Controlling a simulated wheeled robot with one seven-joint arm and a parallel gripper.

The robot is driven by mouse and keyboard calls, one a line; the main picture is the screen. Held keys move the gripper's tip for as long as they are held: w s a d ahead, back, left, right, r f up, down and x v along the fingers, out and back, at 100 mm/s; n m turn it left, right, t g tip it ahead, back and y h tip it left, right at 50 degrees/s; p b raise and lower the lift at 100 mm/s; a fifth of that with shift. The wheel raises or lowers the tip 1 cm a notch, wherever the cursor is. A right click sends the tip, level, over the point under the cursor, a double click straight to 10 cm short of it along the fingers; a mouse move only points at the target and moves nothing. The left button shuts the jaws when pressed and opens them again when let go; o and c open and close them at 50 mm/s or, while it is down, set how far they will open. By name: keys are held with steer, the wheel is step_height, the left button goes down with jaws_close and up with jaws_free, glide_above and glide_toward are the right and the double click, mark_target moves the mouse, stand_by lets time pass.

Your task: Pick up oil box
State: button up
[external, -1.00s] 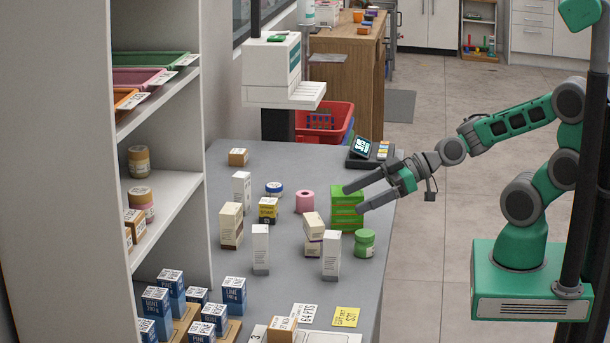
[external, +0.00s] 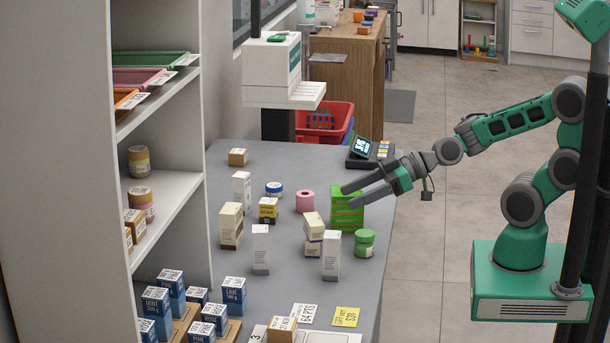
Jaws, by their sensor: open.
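My gripper (external: 348,197) is open, its two fingers pointing left at the upper part of a green box (external: 347,219) on the grey counter. The fingers overlap the box in this view; I cannot tell whether they touch it or lie on either side of it. The green box stands upright near the counter's right edge. Its print is too small to read, so I cannot confirm that it is the oil box.
A green jar (external: 364,243) stands just in front of the green box, and a pink roll (external: 305,201) is to its left. A payment terminal (external: 371,153) is behind.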

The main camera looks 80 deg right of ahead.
steer(key=w+d+m+t+h+b, duration=0.2)
steer(key=w+h+b, duration=0.2)
steer(key=w, duration=0.2)
steer(key=w+a+r+t+h+b, duration=0.1)
steer(key=a+r+t+b, duration=0.1)
steer(key=r+t, duration=0.15)
steer(key=a+r+t+h+b, duration=0.1)
steer(key=a+r+t+b, duration=0.1)
steer(key=r, duration=0.3)
steer(key=g+y+p, duration=0.1)
steer(key=y+p, duration=0.2)
steer(key=p, duration=0.1)
glide_above(340, 244)
steer(key=s+d, duration=0.2)
step_height(340, 244, down, 7)
steer(key=shift+m+g+h, duration=0.5)
steer(key=shift+m+g, duration=0.05)
steer(key=shift+m, duration=0.15)
steer(key=f+b, duration=0.1)
steer(key=f, duration=0.1)
steer(key=a+f+b, duration=0.1)
steer(key=s+f+b, duration=0.1)
steer(key=f, duration=0.1)
steer(key=shift+s+a+f, duration=0.1)
steer(key=shift+a+f, duration=0.05)
steer(key=shift+f, duration=0.5)
steer(key=w, duration=0.5)
steer(key=w+r+p, duration=0.1)
steer(key=w, duration=0.2)
steer(key=c, duration=1.4)
